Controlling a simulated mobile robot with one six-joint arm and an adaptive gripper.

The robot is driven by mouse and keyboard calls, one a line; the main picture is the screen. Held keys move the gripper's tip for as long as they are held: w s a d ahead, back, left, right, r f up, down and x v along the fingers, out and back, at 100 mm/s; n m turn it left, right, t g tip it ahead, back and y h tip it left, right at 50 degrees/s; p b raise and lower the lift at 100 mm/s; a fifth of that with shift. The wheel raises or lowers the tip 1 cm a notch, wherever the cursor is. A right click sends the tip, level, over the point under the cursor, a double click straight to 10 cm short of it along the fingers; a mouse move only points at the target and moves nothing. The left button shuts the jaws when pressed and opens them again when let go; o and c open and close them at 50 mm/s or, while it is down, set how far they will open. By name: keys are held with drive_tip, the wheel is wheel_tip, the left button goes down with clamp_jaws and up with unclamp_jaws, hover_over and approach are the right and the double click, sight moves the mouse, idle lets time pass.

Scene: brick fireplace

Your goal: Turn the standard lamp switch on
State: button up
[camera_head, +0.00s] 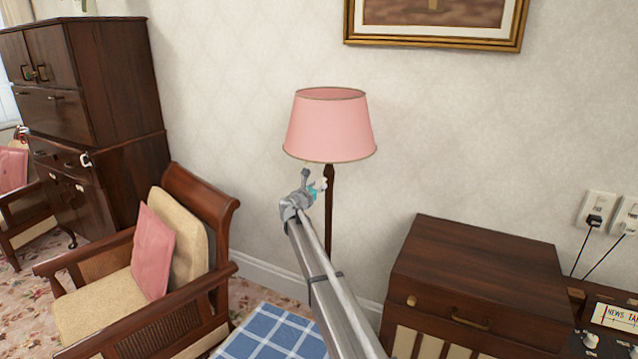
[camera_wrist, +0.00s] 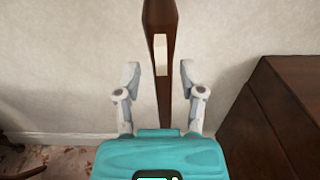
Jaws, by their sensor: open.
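The standard lamp has a pink shade (camera_head: 330,128) and a dark wooden pole (camera_head: 329,215), and stands against the wall in the head view. In the wrist view the pole (camera_wrist: 178,100) rises between my fingers and carries a cream rectangular switch (camera_wrist: 160,54) on its face. My gripper (camera_wrist: 159,76) is open and empty, with one fingertip on each side of the pole. The switch appears just beyond the fingertips; I cannot tell the exact gap or its setting. In the head view my gripper (camera_head: 318,187) is just below the shade, and the switch is not discernible.
A wooden armchair (camera_head: 215,205) with a pink cushion (camera_head: 153,250) stands left of the lamp. A dark wooden cabinet (camera_head: 480,262) stands to the right, also at the right of the wrist view (camera_wrist: 270,125). A blue checked cloth (camera_head: 270,335) lies in front. Wall sockets (camera_head: 597,210) are far right.

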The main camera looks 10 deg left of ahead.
sight(321, 183)
drive_tip(key=shift+x, duration=2.05)
